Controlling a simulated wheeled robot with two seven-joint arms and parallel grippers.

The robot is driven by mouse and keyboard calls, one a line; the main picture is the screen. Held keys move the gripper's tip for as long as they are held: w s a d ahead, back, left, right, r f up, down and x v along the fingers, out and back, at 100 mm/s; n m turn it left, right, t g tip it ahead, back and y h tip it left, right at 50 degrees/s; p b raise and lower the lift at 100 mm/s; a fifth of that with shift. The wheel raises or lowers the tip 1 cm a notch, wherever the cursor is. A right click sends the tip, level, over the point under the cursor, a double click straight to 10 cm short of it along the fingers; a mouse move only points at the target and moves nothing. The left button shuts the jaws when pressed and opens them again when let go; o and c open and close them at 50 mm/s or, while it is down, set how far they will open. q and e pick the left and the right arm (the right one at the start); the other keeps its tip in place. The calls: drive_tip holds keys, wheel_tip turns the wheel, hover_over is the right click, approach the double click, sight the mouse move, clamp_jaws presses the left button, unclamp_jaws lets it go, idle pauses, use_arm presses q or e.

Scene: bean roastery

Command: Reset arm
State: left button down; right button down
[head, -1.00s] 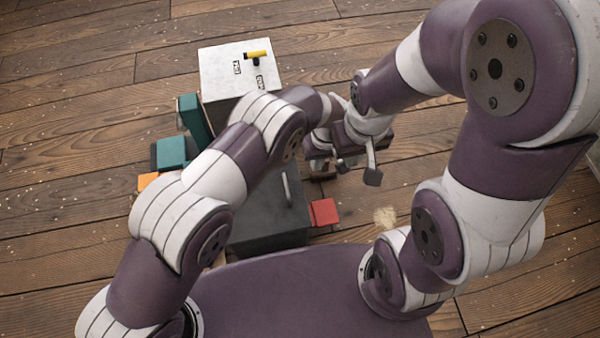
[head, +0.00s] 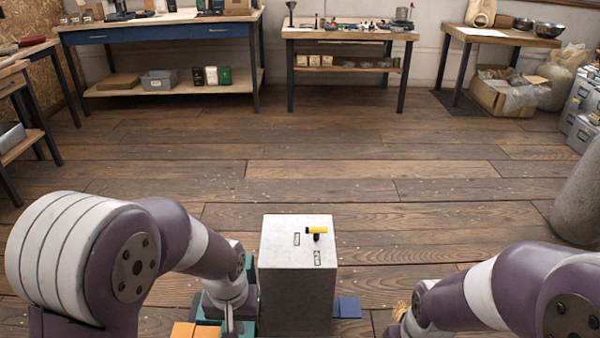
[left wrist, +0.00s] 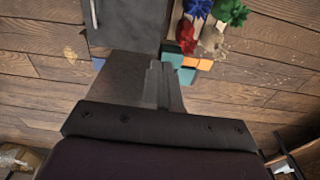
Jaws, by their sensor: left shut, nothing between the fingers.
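My left gripper (head: 230,322) hangs low at the left side of the pale box in the head view, partly cut off by the bottom edge. In the left wrist view its fingers (left wrist: 160,88) are together with nothing between them. My right arm comes in at the lower right of the head view. Its gripper does not show there.
A pale box (head: 297,275) with a yellow-and-black handle (head: 316,232) stands close in front. A blue block (head: 347,307) and orange block (head: 187,330) lie low beside it. Benches (head: 160,28) stand far back; the floor between is clear.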

use_arm(q)
drive_tip(key=s+a+r, duration=0.2)
drive_tip(key=s+a, duration=0.4)
drive_tip(key=s, duration=0.2)
wheel_tip(320, 180, up, 30)
drive_tip(key=p, duration=3)
drive_tip(key=shift+s+t, duration=0.3)
drive_tip(key=shift+s, duration=0.05)
drive_tip(key=shift+a, duration=0.1)
